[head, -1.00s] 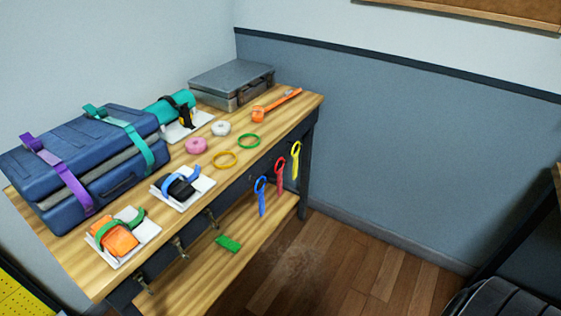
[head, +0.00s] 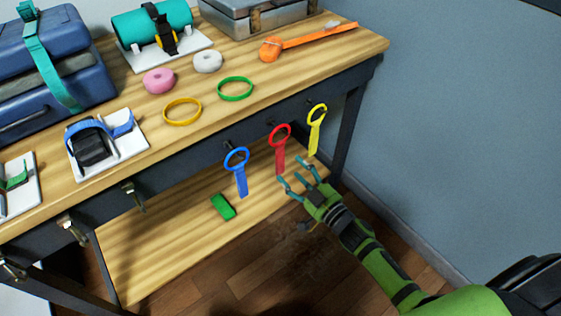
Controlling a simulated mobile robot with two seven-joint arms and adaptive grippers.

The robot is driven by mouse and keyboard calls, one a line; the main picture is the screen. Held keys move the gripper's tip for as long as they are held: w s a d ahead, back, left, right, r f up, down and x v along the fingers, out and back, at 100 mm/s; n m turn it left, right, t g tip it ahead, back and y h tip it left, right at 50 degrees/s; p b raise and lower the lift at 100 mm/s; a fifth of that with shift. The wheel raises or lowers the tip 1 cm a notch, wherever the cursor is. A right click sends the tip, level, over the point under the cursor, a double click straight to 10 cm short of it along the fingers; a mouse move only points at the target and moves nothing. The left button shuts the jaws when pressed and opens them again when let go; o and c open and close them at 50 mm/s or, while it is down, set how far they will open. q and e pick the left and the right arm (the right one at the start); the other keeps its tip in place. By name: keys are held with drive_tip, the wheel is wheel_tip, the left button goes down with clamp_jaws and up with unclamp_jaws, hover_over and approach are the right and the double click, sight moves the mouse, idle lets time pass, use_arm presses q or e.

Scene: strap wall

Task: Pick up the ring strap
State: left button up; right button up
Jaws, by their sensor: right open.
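Three straps with ring tops hang from hooks on the front of the workbench: a blue ring strap (head: 241,179), a red ring strap (head: 280,160) and a yellow ring strap (head: 315,139). The pictures do not tell which one the task names. My right gripper (head: 301,176) reaches in from the lower right. It is open and empty, its fingers pointing up and left. Its fingertips show just below the red and yellow straps; I cannot tell whether they touch either. My left gripper is not in view.
On the benchtop (head: 215,115) lie a yellow ring (head: 182,103), a green ring (head: 235,80), pink (head: 159,81) and white (head: 207,60) rolls and an orange ratchet strap (head: 310,38). A green block (head: 223,206) lies on the lower shelf (head: 165,245). Metal clamps (head: 134,196) stick out at the front left.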

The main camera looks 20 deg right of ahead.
sight(283, 163)
drive_tip(key=x, duration=0.6)
drive_tip(key=shift+f+b, duration=0.25)
drive_tip(key=shift+b, duration=0.1)
drive_tip(key=c, duration=1.3)
